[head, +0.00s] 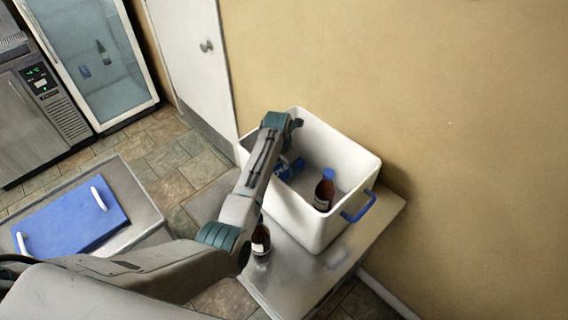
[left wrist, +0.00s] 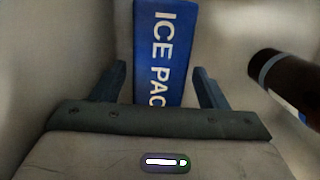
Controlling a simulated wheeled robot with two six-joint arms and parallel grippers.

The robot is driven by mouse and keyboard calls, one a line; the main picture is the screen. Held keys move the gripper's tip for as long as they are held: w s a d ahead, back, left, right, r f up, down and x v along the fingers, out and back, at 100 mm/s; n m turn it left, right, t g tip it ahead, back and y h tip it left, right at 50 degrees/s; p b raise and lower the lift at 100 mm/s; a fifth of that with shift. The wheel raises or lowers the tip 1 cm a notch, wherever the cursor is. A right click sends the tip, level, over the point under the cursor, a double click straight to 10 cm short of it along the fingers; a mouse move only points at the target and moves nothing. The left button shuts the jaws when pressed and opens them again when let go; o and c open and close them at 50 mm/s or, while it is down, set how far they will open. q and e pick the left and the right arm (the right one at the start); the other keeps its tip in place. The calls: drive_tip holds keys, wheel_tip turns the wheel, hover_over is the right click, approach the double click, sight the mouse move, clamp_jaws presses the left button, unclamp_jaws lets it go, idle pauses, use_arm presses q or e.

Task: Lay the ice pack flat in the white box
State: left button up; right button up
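The white box (head: 297,217) stands open on a metal table against the wall. The blue ice pack (head: 290,168) is inside it, partly hidden by my left arm in the head view. In the left wrist view the ice pack (left wrist: 165,50), with white lettering, extends away from between my fingers. My left gripper (left wrist: 161,85) reaches down into the box with its fingers apart, one on each side of the pack's near end. A gap shows at the left finger; contact at the right finger is unclear. My right gripper is not in view.
A brown bottle (head: 324,192) with a blue cap stands in the box, right of the pack. Another brown bottle (head: 261,243) is on the metal table (head: 285,285) outside the box. A blue lid (head: 70,218) with white handles lies on a surface at left.

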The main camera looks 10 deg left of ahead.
sight(281, 170)
use_arm(q)
drive_tip(key=shift+o, duration=0.7)
drive_tip(key=shift+r, duration=0.25)
wheel_tip(281, 170, up, 13)
drive_tip(key=s+b, duration=0.1)
drive_tip(key=b, duration=0.2)
drive_tip(key=shift+a+f, duration=0.15)
drive_tip(key=shift+a, duration=0.25)
